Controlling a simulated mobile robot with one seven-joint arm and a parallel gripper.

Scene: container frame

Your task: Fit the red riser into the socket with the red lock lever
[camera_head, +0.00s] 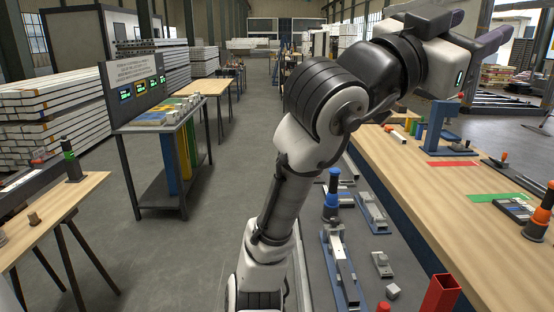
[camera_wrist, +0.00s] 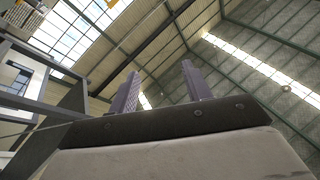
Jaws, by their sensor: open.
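A red square hollow post (camera_head: 440,296), which looks like the red riser, stands upright at the bottom right, at the bench's near edge. Its lower part is cut off by the frame. A small red knob (camera_head: 383,306) shows at the bottom edge left of it; I cannot tell whether it is the red lock lever. No socket is clearly visible there. My gripper (camera_head: 476,30) is raised high at the upper right, far from the red post, its fingers apart and empty. In the wrist view my gripper (camera_wrist: 158,80) points up at the roof, with nothing between its fingers.
A wooden bench (camera_head: 410,165) on the right bears a blue stand (camera_head: 436,128), a red mat (camera_head: 453,164), a green mat (camera_head: 497,197) and an orange-ringed device (camera_head: 538,222). Blue-based fixtures (camera_head: 342,268) lie on a grey surface beside my arm.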

